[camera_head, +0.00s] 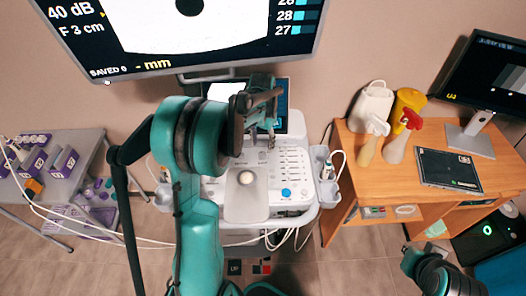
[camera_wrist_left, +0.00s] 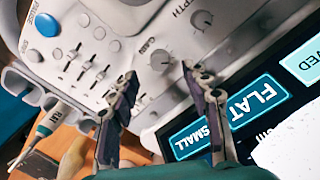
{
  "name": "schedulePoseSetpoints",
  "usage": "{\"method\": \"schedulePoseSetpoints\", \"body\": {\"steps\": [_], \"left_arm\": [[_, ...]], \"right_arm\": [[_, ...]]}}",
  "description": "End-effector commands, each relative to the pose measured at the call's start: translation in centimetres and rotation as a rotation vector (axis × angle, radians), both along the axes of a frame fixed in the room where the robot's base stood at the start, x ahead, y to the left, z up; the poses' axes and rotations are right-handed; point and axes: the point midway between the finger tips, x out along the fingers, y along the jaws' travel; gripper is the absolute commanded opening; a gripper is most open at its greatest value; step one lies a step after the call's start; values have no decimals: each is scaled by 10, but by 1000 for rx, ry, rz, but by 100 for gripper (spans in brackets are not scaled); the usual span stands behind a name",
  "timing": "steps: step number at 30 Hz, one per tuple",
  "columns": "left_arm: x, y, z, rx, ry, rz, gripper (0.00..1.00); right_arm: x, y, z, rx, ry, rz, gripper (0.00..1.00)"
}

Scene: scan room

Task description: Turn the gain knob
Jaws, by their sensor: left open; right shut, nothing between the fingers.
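The gain knob (camera_wrist_left: 160,60) is a small grey dial beside the word GAIN on the white ultrasound console (camera_head: 222,208). In the left wrist view it lies between and slightly beyond my left gripper's fingertips (camera_wrist_left: 159,76). The fingers are open, one on each side, with nothing between them; I cannot tell whether they touch the panel. In the head view my left gripper (camera_head: 262,132) is over the console's upper part, and the arm hides much of the panel. My right gripper (camera_head: 408,252) is low at the right, shut and empty, away from the console.
The depth knob (camera_wrist_left: 202,20), sliders (camera_wrist_left: 84,64) and a blue button (camera_wrist_left: 46,25) lie near the gain knob. The touch screen (camera_wrist_left: 290,62) borders the panel. A wooden desk (camera_head: 350,150) with bottles stands right, a grey cart (camera_head: 88,150) left. A large monitor (camera_head: 300,60) hangs above.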

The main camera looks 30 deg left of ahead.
Motion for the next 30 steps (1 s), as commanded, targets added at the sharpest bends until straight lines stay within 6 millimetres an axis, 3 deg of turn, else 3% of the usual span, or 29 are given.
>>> {"method": "schedulePoseSetpoints", "body": {"steps": [3, 9, 19, 25, 30], "left_arm": [[0, 0, -24, 0, 0, 0, 48], [0, 0, -45, 0, -1, 0, 48], [0, 0, -49, 0, -1, 0, 48], [0, 0, -49, 0, -1, 0, 0], [0, 0, -49, 0, -1, 2, 0]], "right_arm": [[0, 0, -10, 0, 0, 0, 0], [0, 0, -17, 0, 0, 0, 0], [0, 0, -17, 0, 0, 0, 0], [0, 0, -17, 0, 0, 0, 0], [0, 0, -17, 0, 0, 0, 0]]}}
